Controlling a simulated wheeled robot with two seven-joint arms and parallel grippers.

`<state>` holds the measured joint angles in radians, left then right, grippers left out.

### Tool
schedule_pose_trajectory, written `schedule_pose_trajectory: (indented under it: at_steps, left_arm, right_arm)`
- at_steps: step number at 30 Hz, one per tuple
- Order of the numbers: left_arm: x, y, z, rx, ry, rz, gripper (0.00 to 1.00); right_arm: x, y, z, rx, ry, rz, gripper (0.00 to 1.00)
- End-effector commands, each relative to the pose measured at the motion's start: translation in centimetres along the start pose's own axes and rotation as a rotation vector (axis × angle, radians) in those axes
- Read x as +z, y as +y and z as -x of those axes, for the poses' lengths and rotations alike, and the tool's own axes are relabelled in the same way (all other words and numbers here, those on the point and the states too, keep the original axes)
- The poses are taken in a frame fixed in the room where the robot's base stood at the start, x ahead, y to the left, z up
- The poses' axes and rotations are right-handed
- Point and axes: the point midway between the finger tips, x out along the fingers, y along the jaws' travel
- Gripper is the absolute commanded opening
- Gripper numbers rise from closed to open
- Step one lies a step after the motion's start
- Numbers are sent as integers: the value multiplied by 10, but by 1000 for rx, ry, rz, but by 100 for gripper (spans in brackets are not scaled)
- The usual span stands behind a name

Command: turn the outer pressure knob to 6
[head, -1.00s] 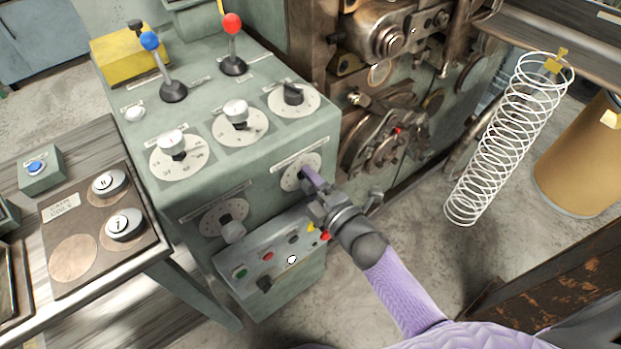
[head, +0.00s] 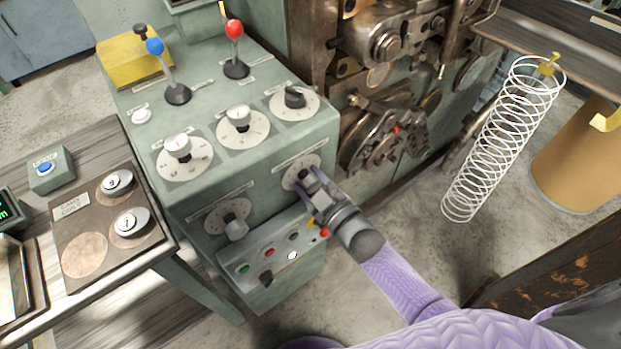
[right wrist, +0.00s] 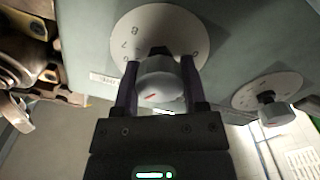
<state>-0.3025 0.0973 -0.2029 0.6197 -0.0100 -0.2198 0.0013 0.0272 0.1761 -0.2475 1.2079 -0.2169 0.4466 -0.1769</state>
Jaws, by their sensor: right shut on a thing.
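The outer pressure knob (right wrist: 160,82) is a grey knob with a red line on its end, in front of a white numbered dial (right wrist: 128,40). In the head view this dial (head: 290,180) is the right one on the front face of the green console; its label is too small to read. My right gripper (head: 309,178) reaches it from the front right. In the right wrist view its two dark fingers (right wrist: 159,68) are shut on the knob, one on each side. The fingers hide part of the dial's numbers. My left gripper is out of view.
A second front knob (head: 236,229) sits lower left of the held one. A button panel (head: 275,262) is just below my gripper. Three dial knobs and two levers with blue (head: 155,46) and red (head: 234,28) balls stand on the console top. A wire spring (head: 490,150) hangs at right.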

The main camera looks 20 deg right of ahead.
Motion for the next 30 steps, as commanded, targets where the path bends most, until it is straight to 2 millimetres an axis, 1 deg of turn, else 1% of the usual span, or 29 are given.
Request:
schedule_pose_trajectory:
  at_steps: [9, 15, 24, 30]
  left_arm:
    - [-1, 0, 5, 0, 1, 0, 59]
    - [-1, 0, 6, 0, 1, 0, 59]
    - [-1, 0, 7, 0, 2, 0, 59]
    - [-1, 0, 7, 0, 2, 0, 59]
  right_arm:
    - [1, 0, 0, -1, -3, -281, 0]
    - [1, 1, 0, -1, -3, -425, 0]
    - [1, 1, 0, 0, -3, -561, 0]
    - [1, 0, 0, -1, -3, -598, 0]
